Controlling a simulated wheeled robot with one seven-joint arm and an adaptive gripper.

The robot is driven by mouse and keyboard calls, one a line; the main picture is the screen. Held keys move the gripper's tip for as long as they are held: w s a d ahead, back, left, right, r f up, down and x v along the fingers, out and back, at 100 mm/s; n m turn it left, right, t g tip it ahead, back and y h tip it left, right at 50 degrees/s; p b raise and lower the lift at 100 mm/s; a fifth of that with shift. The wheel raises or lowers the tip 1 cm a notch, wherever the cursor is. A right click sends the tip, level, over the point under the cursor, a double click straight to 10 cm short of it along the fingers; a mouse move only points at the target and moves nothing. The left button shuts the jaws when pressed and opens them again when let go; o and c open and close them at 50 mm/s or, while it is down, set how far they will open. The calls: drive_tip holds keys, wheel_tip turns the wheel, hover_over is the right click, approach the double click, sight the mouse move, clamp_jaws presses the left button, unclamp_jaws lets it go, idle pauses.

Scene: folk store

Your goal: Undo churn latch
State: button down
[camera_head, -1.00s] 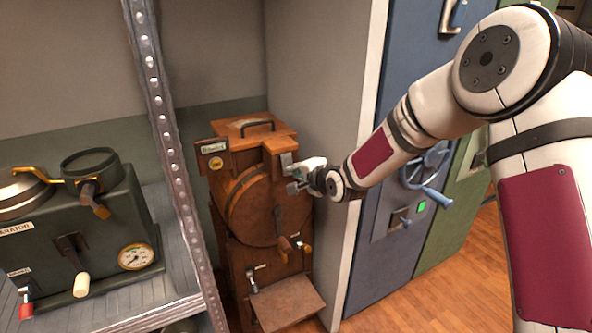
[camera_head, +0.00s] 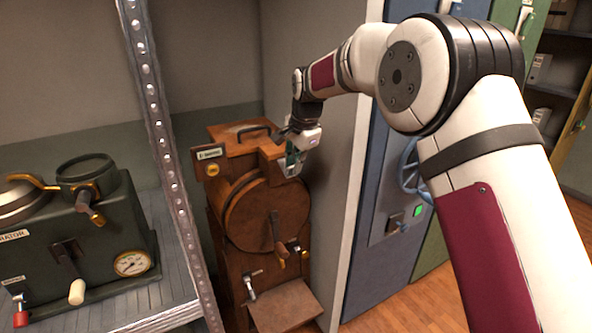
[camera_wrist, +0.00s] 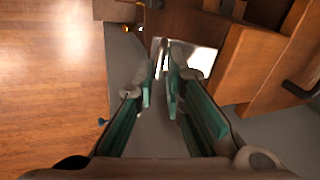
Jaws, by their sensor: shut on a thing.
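The wooden churn (camera_head: 262,217) stands upright in the recess, with a round drum front, a crank and a top lid (camera_head: 238,140) with a dark handle. Its metal latch (camera_wrist: 201,58) is a shiny plate on the wooden edge in the wrist view; in the head view my gripper mostly hides it. My gripper (camera_head: 290,168) is at the churn's upper right corner, reaching down from above. In the wrist view its teal fingers (camera_wrist: 161,80) are close together around a narrow metal part of the latch. The exact contact is hard to see.
A metal shelf post (camera_head: 165,130) stands left of the churn, beside a green machine (camera_head: 100,235) with a gauge. A grey wall (camera_head: 340,200) is close on the right, with a blue cabinet (camera_head: 372,250) beyond. Wooden floor (camera_wrist: 55,90) is open below.

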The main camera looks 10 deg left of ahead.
drive_tip(key=shift+w+a+r+g+h+b, duration=0.1)
drive_tip(key=shift+w+r+g+h+b, duration=0.1)
drive_tip(key=shift+g+h+b, duration=0.45)
drive_tip(key=shift+s+r+g, duration=0.1)
drive_tip(key=shift+r+g, duration=0.05)
drive_tip(key=shift+g, duration=0.2)
drive_tip(key=c, duration=1.7)
unclamp_jaws()
drive_tip(key=shift+r, duration=0.1)
drive_tip(key=shift+r, duration=0.5)
wheel_tip(320, 180, up, 11)
drive_tip(key=s, duration=0.1)
drive_tip(key=shift+s+d, duration=0.15)
drive_tip(key=shift+d, duration=0.15)
